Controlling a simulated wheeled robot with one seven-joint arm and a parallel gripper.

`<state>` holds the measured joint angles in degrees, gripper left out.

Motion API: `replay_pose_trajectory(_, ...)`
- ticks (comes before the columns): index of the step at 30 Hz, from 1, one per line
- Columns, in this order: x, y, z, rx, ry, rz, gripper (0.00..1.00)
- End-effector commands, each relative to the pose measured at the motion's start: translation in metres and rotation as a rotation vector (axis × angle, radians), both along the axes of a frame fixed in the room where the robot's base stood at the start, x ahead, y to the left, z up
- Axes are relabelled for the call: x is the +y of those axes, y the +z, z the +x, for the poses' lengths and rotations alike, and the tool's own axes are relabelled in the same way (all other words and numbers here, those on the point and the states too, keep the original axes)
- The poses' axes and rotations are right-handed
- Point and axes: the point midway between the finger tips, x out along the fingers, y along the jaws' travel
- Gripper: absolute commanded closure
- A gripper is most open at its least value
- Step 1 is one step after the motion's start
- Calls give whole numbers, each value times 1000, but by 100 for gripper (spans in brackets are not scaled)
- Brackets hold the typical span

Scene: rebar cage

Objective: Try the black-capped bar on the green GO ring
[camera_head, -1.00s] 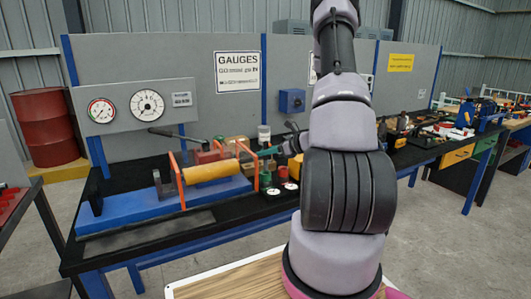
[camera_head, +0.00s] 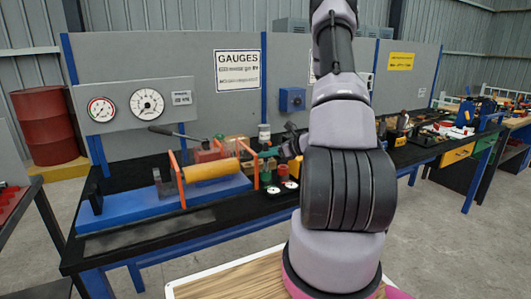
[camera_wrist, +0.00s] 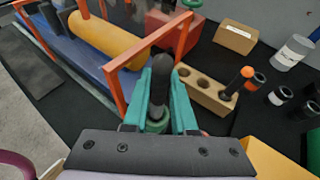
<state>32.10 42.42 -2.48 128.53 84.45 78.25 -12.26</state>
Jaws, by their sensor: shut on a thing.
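My gripper (camera_wrist: 163,72) has teal fingers closed on a dark bar (camera_wrist: 161,80), which shows between them in the wrist view. A green ring (camera_wrist: 155,126) shows below the bar, between the fingers. I cannot tell whether the bar's end is in the ring or only above it. In the head view my gripper (camera_head: 268,153) is small, over the bench by a green cylinder (camera_head: 266,174), and my arm hides part of this area. The bar cannot be made out there.
Several small dark cylinders (camera_wrist: 280,95) stand to the right. An orange frame (camera_wrist: 118,92) with a yellow roller (camera_wrist: 100,38) stands close on the left. A grey can (camera_wrist: 293,52) is behind.

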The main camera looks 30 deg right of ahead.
Motion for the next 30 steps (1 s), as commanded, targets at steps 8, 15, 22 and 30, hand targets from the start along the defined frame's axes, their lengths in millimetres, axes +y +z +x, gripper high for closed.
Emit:
replay_pose_trajectory(8,0,-9,0,0,0,0,100)
replay_pose_trajectory(15,0,-16,0,1,0,1,100)
replay_pose_trajectory(22,0,-23,0,-1,-1,0,100)
replay_pose_trajectory(30,0,-31,0,0,-2,2,100)
